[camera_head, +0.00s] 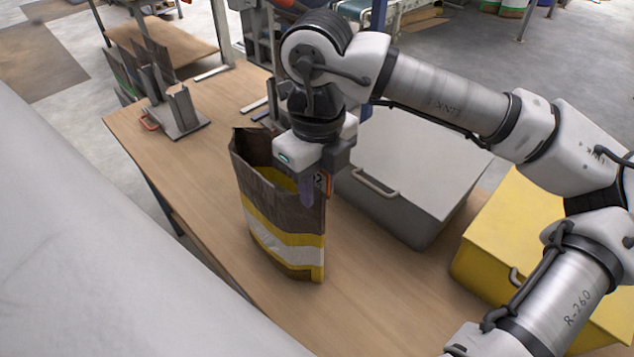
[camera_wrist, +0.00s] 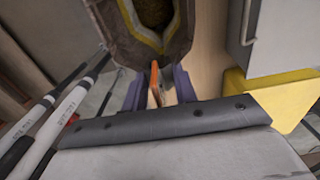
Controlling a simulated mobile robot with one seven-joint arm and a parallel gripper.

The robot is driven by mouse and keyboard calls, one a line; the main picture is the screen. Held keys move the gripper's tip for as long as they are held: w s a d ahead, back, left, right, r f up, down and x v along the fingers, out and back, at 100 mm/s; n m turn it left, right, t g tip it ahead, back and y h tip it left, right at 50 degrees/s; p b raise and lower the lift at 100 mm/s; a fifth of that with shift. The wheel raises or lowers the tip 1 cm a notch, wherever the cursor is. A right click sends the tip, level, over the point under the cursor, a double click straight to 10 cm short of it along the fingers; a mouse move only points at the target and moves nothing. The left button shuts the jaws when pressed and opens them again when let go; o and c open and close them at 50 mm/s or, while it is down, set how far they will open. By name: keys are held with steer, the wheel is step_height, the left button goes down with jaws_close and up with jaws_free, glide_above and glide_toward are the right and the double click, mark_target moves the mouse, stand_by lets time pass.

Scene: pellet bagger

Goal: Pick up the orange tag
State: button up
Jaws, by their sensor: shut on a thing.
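The orange tag (camera_head: 329,185) is a small piece seen partly behind my gripper at the right edge of the bag. In the wrist view the orange tag (camera_wrist: 154,80) shows edge-on between the two purple fingers. My gripper (camera_head: 312,192) points down at the bag's right side and is shut on the tag. Its fingers also show in the wrist view (camera_wrist: 159,90). The open brown bag (camera_head: 262,205) with yellow and white bands stands upright on the table. Its mouth shows in the wrist view (camera_wrist: 178,30), close to the tag; whether they touch is hard to tell.
A grey lidded box (camera_head: 420,160) stands just right of the bag on the wooden table (camera_head: 180,170). A yellow box (camera_head: 510,230) stands further right. A metal holder (camera_head: 180,112) stands at the far left. The table left of the bag is clear.

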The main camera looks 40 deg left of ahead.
step_height(320, 180, up, 24)
steer(key=p, duration=0.2)
steer(key=shift+p, duration=0.4)
stand_by(0.3)
